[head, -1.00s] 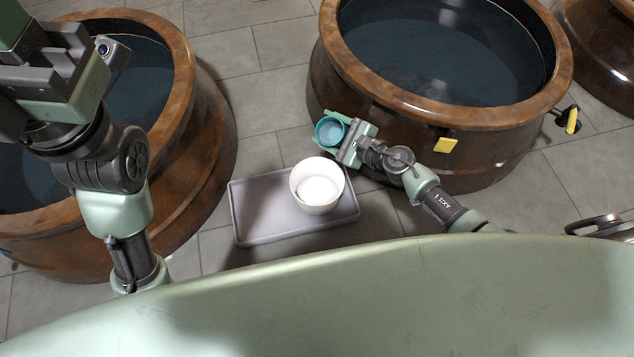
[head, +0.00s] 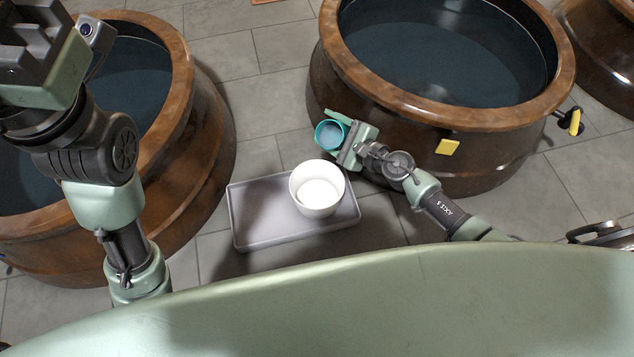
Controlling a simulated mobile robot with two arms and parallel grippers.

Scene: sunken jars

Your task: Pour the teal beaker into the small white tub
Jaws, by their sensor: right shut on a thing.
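The teal beaker (head: 320,135) is at the centre of the head view, close to the big jar's wall. My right gripper (head: 337,138) is shut on it. The beaker looks near upright, with its open mouth facing up; pale contents seem to show inside. The small white tub (head: 329,208) stands on a grey tray below the beaker in the picture, apart from it. The tub is open at the top and its inside looks white. My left gripper (head: 40,30) is at the upper left, cut by the frame edge; its fingertips are not clear.
The grey tray (head: 245,236) lies on the tiled floor. Another jar (head: 205,140) stands at left, under my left arm. Bare floor (head: 255,100) lies between them.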

